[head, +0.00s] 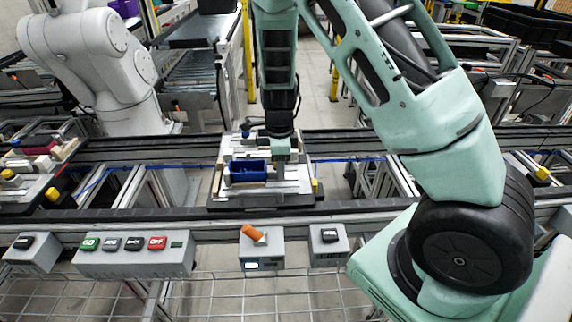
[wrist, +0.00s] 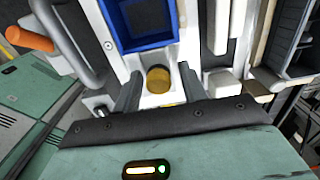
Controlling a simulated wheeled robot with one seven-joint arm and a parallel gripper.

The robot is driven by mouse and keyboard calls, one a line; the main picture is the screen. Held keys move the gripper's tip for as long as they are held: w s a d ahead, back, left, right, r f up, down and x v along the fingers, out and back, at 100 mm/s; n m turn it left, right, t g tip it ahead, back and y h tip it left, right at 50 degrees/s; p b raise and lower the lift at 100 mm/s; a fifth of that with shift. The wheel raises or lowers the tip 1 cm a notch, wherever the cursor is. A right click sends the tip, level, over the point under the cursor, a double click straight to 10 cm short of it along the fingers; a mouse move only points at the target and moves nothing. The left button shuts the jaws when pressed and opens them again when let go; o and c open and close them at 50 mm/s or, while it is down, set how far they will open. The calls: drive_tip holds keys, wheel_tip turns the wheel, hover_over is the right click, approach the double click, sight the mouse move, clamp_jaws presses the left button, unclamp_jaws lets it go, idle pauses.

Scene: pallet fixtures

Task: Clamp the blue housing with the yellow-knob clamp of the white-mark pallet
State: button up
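The blue housing (head: 248,171) is an open box seated on the pallet (head: 222,195) in the middle of the conveyor. It also shows at the top of the wrist view (wrist: 122,40). In the head view my gripper (head: 289,158) points down at the pallet, just right of the housing. In the wrist view the yellow knob (wrist: 158,79) stands between the two dark fingers of my gripper (wrist: 160,90), with a gap on either side. The fingers are open. The gripper hides this knob in the head view.
Another pallet (head: 22,186) with a red part and yellow knobs is at the far left. A grey-white robot arm (head: 90,60) stands at the back left.

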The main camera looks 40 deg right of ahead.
idle(0.5)
wheel_tip(320, 180, up, 8)
drive_tip(key=p, duration=0.8)
idle(0.8)
